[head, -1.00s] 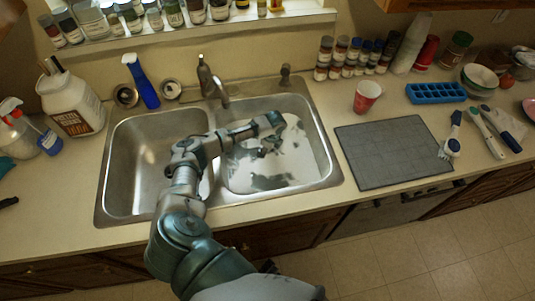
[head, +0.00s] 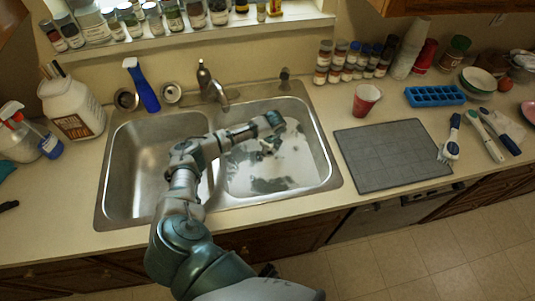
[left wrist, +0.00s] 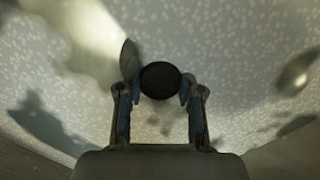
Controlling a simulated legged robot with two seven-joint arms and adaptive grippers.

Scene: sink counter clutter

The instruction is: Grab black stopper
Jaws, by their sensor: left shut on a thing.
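The black stopper (left wrist: 160,80) is a dark round disc in the left wrist view, held between the two fingertips of my left gripper (left wrist: 160,88). The fingers touch it on both sides. In the head view my left gripper (head: 268,146) is over the right basin (head: 312,178) of the steel sink, and the stopper is too small and dark there to pick out from the fingers. How far it is above the basin floor is hard to tell. My right gripper is not in view.
The faucet (head: 212,88) stands behind the basins, close to my left arm. The left basin (head: 150,165) looks empty. A grey mat (head: 392,155) and red cup (head: 366,100) are to the right. A blue spray bottle (head: 142,86) stands behind the left basin.

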